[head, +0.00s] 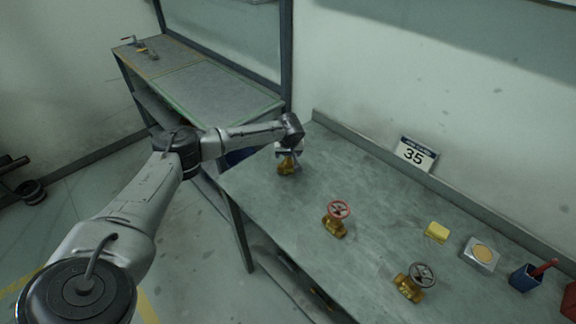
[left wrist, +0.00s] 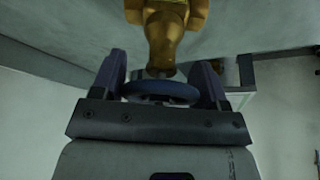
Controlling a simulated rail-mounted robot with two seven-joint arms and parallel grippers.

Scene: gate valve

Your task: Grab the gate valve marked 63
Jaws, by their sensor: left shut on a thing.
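My left gripper (head: 289,152) is at the left part of the workbench, pointing down. It is shut on the handwheel of a brass gate valve (head: 287,168). In the left wrist view the dark bluish handwheel (left wrist: 160,92) sits between the two fingers (left wrist: 163,85), with the brass body (left wrist: 165,35) beyond it. I cannot tell whether this valve touches the bench. A second brass valve with a red handwheel (head: 336,218) stands mid-bench. A third with a grey handwheel (head: 414,282) is nearer the front right. No number 63 is readable on any valve. My right gripper is out of view.
A yellow block (head: 437,232), a box with a round yellow top (head: 481,254) and a blue cup (head: 525,279) are at right. Another bench (head: 205,88) stands behind at left.

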